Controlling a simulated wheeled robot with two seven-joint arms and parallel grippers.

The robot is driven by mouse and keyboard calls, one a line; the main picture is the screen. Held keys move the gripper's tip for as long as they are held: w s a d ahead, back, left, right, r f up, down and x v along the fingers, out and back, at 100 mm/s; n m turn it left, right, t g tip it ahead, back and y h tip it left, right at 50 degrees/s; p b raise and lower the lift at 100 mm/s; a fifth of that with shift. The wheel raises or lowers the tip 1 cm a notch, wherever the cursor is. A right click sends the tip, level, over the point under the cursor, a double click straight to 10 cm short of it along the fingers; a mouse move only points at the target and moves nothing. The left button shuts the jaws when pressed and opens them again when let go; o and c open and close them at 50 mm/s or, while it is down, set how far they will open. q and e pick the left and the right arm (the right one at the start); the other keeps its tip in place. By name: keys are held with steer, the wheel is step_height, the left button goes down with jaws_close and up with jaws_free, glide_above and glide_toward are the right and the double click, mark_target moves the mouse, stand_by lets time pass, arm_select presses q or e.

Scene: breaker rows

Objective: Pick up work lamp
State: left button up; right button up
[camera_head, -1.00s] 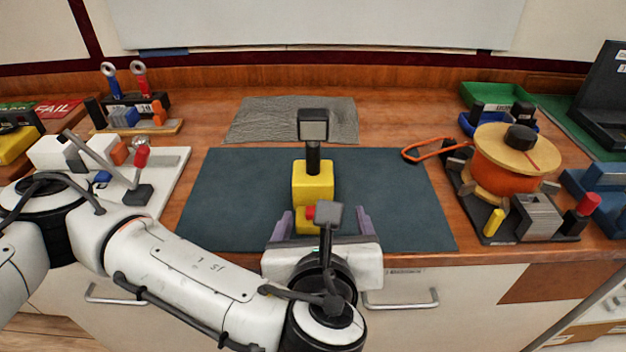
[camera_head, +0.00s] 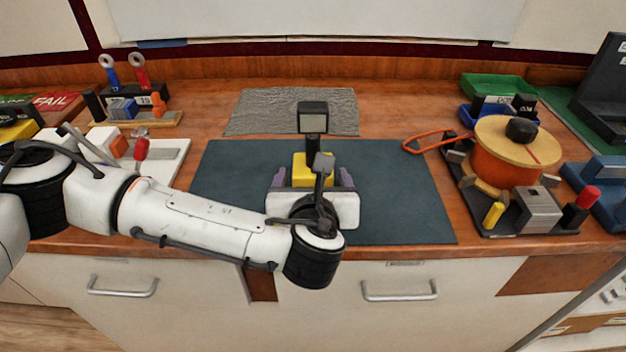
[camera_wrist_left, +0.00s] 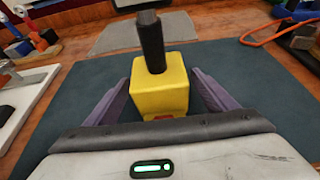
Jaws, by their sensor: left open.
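The work lamp has a yellow block base (camera_head: 305,167), a dark post and a square grey-black head (camera_head: 312,112). It stands upright on the dark blue-green mat (camera_head: 400,205). In the left wrist view its yellow base (camera_wrist_left: 160,92) and black post (camera_wrist_left: 151,45) show, with the head out of frame. My left gripper (camera_head: 311,180) is open, its purple fingers on either side of the yellow base; the wrist view shows the same fingers (camera_wrist_left: 162,98), with small gaps to the base. The gripper hides the base's lower front in the head view. My right gripper is not in view.
An orange-and-wood cable reel (camera_head: 505,165) on a dark tray stands right of the mat, with an orange loop (camera_head: 425,142) beside it. A grey cloth (camera_head: 292,110) lies behind the lamp. A tool rack (camera_head: 135,105) is at left. The mat beside the lamp is clear.

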mark_target(313, 133)
arm_select(q)
steer(key=c, duration=1.5)
steer(key=shift+w, duration=0.1)
steer(key=shift+c, duration=0.2)
steer(key=shift+r, duration=0.2)
step_height(313, 133, up, 10)
steer(key=shift+f, duration=0.1)
steer(key=shift+f, duration=0.1)
steer(key=shift+f+b, duration=2.3)
steer(key=shift+f, duration=2.45)
steer(key=shift+f+p, duration=0.25)
steer(key=shift+p, duration=0.05)
